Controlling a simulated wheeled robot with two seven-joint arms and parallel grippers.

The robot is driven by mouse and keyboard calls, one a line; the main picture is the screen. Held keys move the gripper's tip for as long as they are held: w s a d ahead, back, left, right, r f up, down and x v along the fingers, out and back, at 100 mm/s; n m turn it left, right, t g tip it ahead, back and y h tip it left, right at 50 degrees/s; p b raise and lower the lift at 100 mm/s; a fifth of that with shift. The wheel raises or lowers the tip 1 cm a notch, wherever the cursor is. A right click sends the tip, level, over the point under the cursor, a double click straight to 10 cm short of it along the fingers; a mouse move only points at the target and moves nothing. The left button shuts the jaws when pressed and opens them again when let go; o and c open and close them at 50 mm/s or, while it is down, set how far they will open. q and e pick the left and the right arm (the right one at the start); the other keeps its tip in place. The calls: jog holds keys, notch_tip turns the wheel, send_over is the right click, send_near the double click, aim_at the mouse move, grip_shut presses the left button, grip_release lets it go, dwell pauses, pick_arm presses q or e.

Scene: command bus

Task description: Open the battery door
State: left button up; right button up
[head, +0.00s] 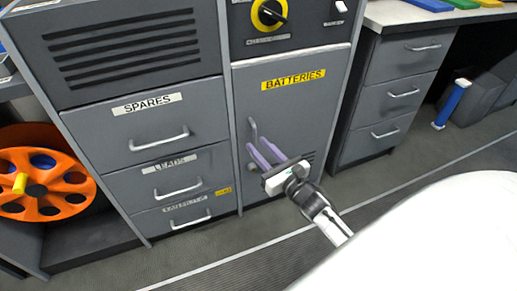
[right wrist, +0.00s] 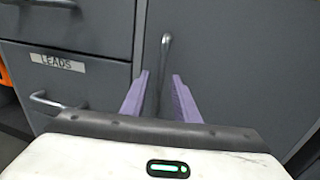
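The battery door (head: 300,115) is a grey panel with a yellow BATTERIES label (head: 293,80), and it looks closed. Its vertical metal handle (head: 253,128) is near the left edge. My right gripper (head: 257,145) has two purple fingers spread apart and pointing at the handle. In the right wrist view the handle (right wrist: 164,50) shows between the open fingers (right wrist: 160,76), running down behind the gap. I cannot tell whether the fingertips reach around it. The lower part of the handle is partly hidden by the gripper. My left gripper is not in view.
Drawers labelled SPARES (head: 150,118) and LEADS (head: 172,170) with bar handles stand left of the door. An orange reel (head: 40,165) is at far left. A drawer unit (head: 395,95) stands to the right. Open floor (head: 400,200) lies in front.

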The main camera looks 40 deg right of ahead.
jog(key=shift+w, duration=0.55)
grip_shut()
jog(key=shift+s, duration=0.15)
